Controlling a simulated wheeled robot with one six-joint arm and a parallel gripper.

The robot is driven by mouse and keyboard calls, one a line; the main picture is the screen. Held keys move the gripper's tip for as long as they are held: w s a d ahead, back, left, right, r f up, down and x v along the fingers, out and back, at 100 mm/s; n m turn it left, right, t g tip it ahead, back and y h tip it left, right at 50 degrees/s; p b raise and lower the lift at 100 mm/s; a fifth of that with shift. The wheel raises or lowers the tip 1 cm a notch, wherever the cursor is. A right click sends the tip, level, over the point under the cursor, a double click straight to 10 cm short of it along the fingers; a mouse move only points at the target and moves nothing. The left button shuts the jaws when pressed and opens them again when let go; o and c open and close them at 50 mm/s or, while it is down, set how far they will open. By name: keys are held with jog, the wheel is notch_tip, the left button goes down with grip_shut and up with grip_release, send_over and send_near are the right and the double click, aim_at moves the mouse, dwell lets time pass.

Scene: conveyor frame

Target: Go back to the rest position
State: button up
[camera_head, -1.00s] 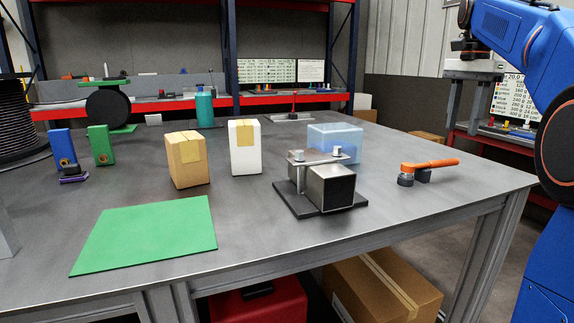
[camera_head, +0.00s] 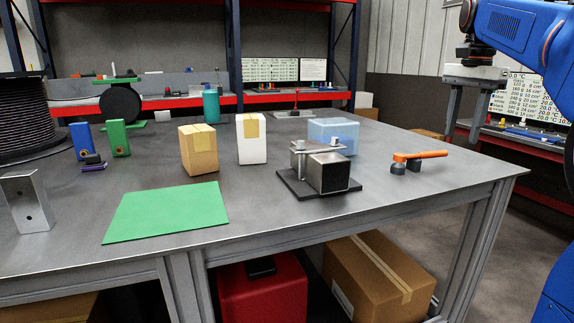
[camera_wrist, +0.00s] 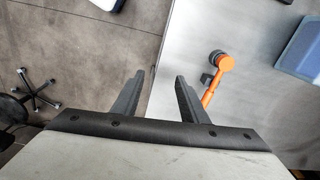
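My gripper (camera_head: 465,124) hangs at the upper right in the head view, raised beyond the right edge of the table. In the wrist view my gripper (camera_wrist: 152,88) shows its two fingers spread apart with nothing between them, over the table's edge and the floor. The grey metal table (camera_head: 260,222) carries all the parts. An orange-handled tool (camera_head: 420,155) lies near its right side, apart from my gripper; its orange handle also shows in the wrist view (camera_wrist: 216,80), partly hidden behind the right finger.
A clamp fixture with a square tube (camera_head: 327,173), a blue translucent bin (camera_head: 345,134), a white box (camera_head: 251,142), a cardboard box (camera_head: 199,152) and a green mat (camera_head: 165,213) are on the table. An office chair (camera_wrist: 38,92) stands on the floor.

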jog(key=s+a+f+n+t, duration=0.1)
jog(key=s+a+f+n, duration=0.3)
jog(key=s+f, duration=0.5)
jog(key=s+a+f+n+t, duration=0.2)
jog(key=s+a+f+n, duration=0.2)
jog(key=s+f, duration=0.5)
jog(key=s+a+f+n+t, duration=0.1)
jog(key=s+a+f+n, duration=0.3)
jog(key=s+f, duration=0.6)
notch_tip(320, 180, down, 5)
jog(key=shift+a+f+n, duration=0.1)
jog(key=shift+a+n, duration=0.3)
jog(key=shift+a, duration=0.4)
